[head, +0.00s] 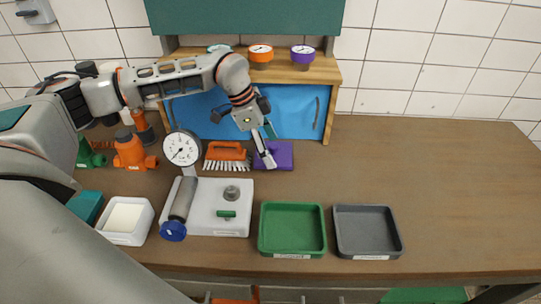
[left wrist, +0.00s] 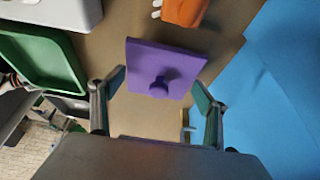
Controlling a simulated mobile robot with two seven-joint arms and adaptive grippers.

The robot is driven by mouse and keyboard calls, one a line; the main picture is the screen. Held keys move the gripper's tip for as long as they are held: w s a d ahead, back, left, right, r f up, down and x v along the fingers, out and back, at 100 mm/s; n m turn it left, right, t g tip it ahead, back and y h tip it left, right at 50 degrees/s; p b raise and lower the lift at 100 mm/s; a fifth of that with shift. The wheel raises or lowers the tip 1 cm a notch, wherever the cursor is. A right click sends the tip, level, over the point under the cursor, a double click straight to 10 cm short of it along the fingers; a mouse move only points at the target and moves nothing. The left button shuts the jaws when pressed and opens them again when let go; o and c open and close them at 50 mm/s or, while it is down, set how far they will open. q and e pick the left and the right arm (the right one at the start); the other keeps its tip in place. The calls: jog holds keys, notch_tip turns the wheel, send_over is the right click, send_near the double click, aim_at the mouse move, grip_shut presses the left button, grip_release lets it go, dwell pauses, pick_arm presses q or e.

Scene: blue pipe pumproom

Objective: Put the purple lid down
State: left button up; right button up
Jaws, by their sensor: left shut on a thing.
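The purple lid (head: 281,158) is at the back of the wooden worktop, in front of the blue panel. In the left wrist view it is a square plate with a round knob (left wrist: 160,85) facing the camera. My left gripper (head: 269,150) is at the lid, with its two fingers (left wrist: 159,80) on opposite sides of it. It is shut on the lid, across its edges. I cannot tell whether the lid's underside touches the worktop. My right gripper is not in view.
An orange brush (head: 226,152) lies just left of the lid. The worktop's right side is clear.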

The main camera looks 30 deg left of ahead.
pick_arm(q)
jog(key=shift+f, duration=1.8)
jog(key=o, duration=1.1)
jog(key=v, duration=1.2)
jog(key=shift+b, duration=0.45)
jog(key=shift+s, duration=0.1)
